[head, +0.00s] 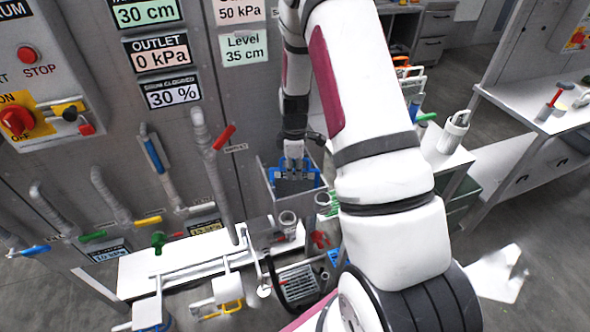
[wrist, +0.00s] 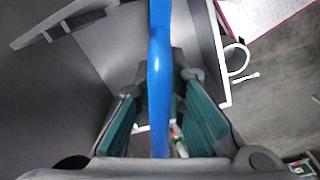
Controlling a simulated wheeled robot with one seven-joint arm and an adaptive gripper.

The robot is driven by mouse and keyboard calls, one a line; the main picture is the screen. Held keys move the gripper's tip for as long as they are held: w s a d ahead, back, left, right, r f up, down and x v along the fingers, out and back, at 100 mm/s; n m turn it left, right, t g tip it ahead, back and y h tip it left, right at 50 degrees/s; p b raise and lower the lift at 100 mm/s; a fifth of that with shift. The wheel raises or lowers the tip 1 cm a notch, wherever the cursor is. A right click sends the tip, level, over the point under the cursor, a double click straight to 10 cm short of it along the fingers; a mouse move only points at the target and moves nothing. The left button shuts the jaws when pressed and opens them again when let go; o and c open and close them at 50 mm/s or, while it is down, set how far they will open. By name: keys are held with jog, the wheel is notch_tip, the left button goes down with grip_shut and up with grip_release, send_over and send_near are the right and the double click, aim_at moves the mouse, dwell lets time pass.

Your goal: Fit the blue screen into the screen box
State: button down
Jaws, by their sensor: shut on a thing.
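My gripper (head: 292,162) points down in the head view, at the lower end of my arm. It is shut on the blue screen (head: 312,179), whose blue edge shows on both sides of the fingers. In the wrist view the screen's blue bar (wrist: 159,60) runs upright between the green finger pads of my gripper (wrist: 160,115). The grey, open-topped screen box (head: 268,178) is around or just behind the screen in the head view. I cannot tell how deep the screen sits in it, since the gripper and arm hide part of it.
A grey panel with pipes, coloured valve handles and a red STOP button (head: 27,54) stands at the left. A white bench (head: 140,268) with fittings lies below it. A white container (head: 453,132) stands on a table at the right.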

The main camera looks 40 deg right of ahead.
jog(key=shift+f, duration=0.15)
jog(key=c, duration=1.7)
grip_release()
jog(key=shift+o, duration=0.2)
notch_tip(320, 180, up, 12)
jog(key=shift+a+r+b, duration=0.1)
jog(key=shift+r+b, duration=0.1)
jog(key=shift+b, duration=0.65)
jog(key=s+a+r+m+t, duration=0.1)
jog(key=s+a+r+m, duration=0.1)
jog(key=s+a+r, duration=0.4)
jog(key=s+a+r+m+t, duration=0.2)
jog(key=a+r, duration=0.1)
jog(key=r, duration=0.4)
jog(key=s+a+r+m+t, duration=0.1)
jog(key=s+a+r+m, duration=0.3)
jog(key=r, duration=0.3)
jog(key=s+a+r+m+t, duration=0.1)
jog(key=s+a+r+m, duration=0.1)
jog(key=s+a, duration=0.3)
jog(key=s, duration=0.4)
jog(key=shift+t, duration=0.3)
